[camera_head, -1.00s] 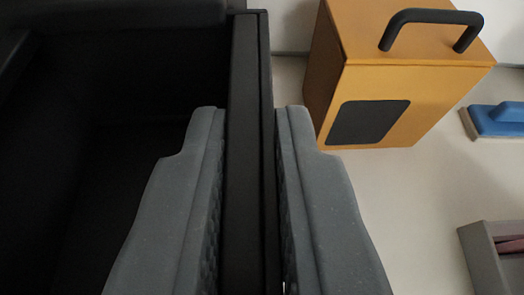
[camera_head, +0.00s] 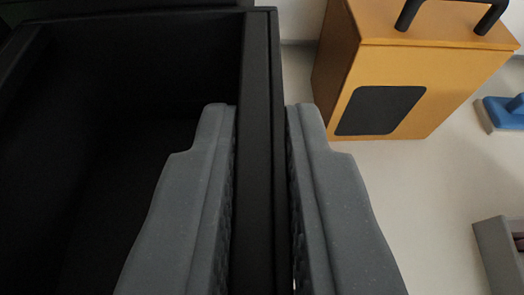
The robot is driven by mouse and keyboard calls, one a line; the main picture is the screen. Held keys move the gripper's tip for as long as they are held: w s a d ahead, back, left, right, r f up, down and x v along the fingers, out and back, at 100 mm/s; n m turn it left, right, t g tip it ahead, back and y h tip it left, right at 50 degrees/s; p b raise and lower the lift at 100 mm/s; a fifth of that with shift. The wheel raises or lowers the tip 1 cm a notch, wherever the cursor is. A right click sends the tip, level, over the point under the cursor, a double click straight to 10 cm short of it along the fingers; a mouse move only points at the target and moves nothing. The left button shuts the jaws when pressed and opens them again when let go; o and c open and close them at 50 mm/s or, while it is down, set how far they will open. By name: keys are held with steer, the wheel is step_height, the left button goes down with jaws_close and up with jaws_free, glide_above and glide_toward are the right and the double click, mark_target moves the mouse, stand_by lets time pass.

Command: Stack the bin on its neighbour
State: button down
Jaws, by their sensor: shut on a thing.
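A black open bin fills the left of the view, and its right wall (camera_head: 258,70) runs from the bottom edge up to a far corner. The inside of the bin is dark and looks empty. My gripper (camera_head: 262,112) is shut on that right wall, with one grey finger inside the bin and the other outside. Another dark edge (camera_head: 120,14) shows at the top left beyond the bin's far rim; I cannot tell whether it is the neighbouring bin. The bin's underside and near end are out of view.
An orange box (camera_head: 420,75) with a black handle and a dark panel stands at the upper right. A blue-topped block (camera_head: 505,113) and a grey open container (camera_head: 495,255) lie at the right edge. Pale floor (camera_head: 425,195) between them is clear.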

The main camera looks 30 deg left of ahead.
steer(key=shift+f, duration=0.5)
steer(key=c, duration=1.4)
jaws_free()
steer(key=shift+o, duration=0.2)
steer(key=shift+s+d+r, duration=0.1)
steer(key=v, duration=1.3)
steer(key=shift+s+d+b, duration=0.15)
steer(key=shift+s+b, duration=0.05)
steer(key=shift+b, duration=0.15)
steer(key=w+d+r+m+t+h, duration=0.1)
steer(key=w+d+r+m+h, duration=0.15)
steer(key=d+r, duration=0.7)
steer(key=w+d+r+m+t+h, duration=0.1)
steer(key=w+d+r+t, duration=0.15)
steer(key=d+r, duration=0.75)
steer(key=s+d+r+m+h, duration=0.1)
steer(key=s+d+r, duration=0.1)
steer(key=r, duration=0.5)
steer(key=s+d+r+m+h, duration=0.1)
steer(key=s+d+r, duration=0.2)
steer(key=d+r, duration=0.2)
steer(key=s+d+r+m+h, duration=0.1)
steer(key=s+d+r, duration=0.2)
steer(key=r, duration=0.5)
steer(key=shift+d+r+t+h, duration=0.35)
steer(key=shift+d, duration=0.2)
